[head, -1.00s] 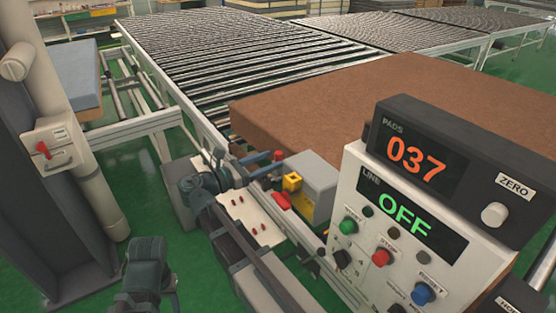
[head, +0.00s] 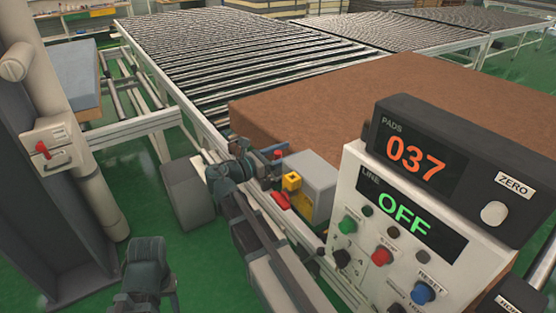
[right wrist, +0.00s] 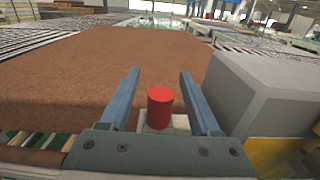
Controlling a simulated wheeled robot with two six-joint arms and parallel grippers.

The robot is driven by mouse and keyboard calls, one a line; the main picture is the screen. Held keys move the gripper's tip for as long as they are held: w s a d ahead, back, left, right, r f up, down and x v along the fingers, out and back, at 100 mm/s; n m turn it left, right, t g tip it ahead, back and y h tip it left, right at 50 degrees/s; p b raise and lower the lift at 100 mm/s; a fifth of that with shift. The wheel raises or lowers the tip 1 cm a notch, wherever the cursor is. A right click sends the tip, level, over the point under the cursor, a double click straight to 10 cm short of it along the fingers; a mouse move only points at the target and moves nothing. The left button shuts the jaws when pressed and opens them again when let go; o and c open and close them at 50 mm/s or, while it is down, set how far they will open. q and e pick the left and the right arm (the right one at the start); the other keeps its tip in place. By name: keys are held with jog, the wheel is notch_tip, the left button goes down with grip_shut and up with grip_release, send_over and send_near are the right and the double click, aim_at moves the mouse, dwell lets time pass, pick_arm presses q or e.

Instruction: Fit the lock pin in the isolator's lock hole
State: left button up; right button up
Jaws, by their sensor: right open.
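A red cylinder (right wrist: 160,106) stands upright on a pale base (right wrist: 163,128) in the right wrist view. It is probably the lock pin, and its red top also shows in the head view (head: 277,154). My right gripper (right wrist: 157,88) is open, with one blue finger on each side of the red cylinder and a gap to each. In the head view the right gripper (head: 274,156) is beside a grey box. A pale switch box with a red handle (head: 42,148), perhaps the isolator, is on the left column. I cannot make out its lock hole. My left gripper's fingers are out of the picture.
The grey box (head: 309,178) stands close on the gripper's right, with a yellow block (head: 291,181) and a red part (head: 281,200) by it. A brown mattress pad (head: 340,110) lies beyond. A control panel (head: 390,245) fills the right.

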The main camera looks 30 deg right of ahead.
grip_shut()
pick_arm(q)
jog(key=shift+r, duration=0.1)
pick_arm(e)
jog(key=shift+r, duration=0.15)
pick_arm(q)
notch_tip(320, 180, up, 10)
jog(key=p, duration=1)
pick_arm(e)
notch_tip(320, 180, up, 10)
